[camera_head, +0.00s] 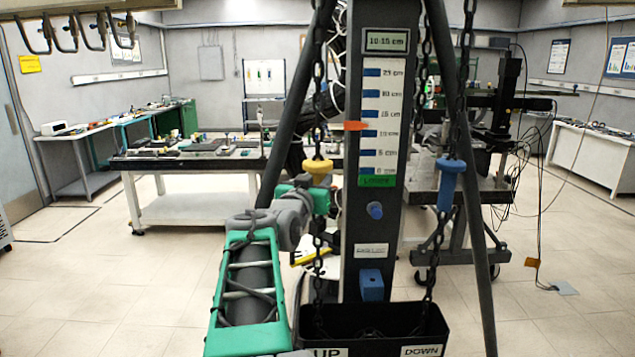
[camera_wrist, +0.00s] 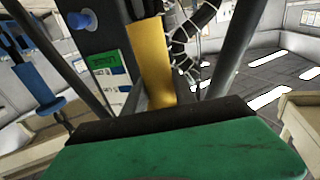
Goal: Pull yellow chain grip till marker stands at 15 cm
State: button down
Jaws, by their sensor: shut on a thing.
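The yellow chain grip (camera_head: 318,168) hangs on the left chain, its flared top showing just above my gripper (camera_head: 317,196). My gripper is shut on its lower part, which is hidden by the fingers. In the wrist view the yellow grip (camera_wrist: 152,60) rises behind the dark edge of my green gripper (camera_wrist: 165,125). The orange marker (camera_head: 357,126) points across the scale (camera_head: 381,120), between the 10 cm and 15 cm labels. The sign (camera_head: 387,41) at the column top appears to read 10-15 cm.
A blue grip (camera_head: 448,186) hangs on the right chain. It also shows in the wrist view (camera_wrist: 45,105). A black bin (camera_head: 375,325) labelled UP and DOWN stands below. Dark tripod legs (camera_head: 478,230) flank the column. Benches (camera_head: 185,165) stand behind, with open floor at left.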

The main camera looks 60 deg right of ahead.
notch_tip(320, 180, down, 20)
jog(key=b, duration=2)
jog(key=shift+f, duration=0.25)
jog(key=shift+r, duration=0.1)
jog(key=c, duration=1.4)
grip_release()
jog(key=shift+c, duration=0.2)
jog(key=o, duration=0.4)
jog(key=shift+r, duration=0.3)
jog(key=shift+o, duration=0.2)
jog(key=s+a+b, duration=0.1)
jog(key=a, duration=0.6)
jog(key=shift+s+a, duration=0.2)
jog(key=shift+a, duration=0.15)
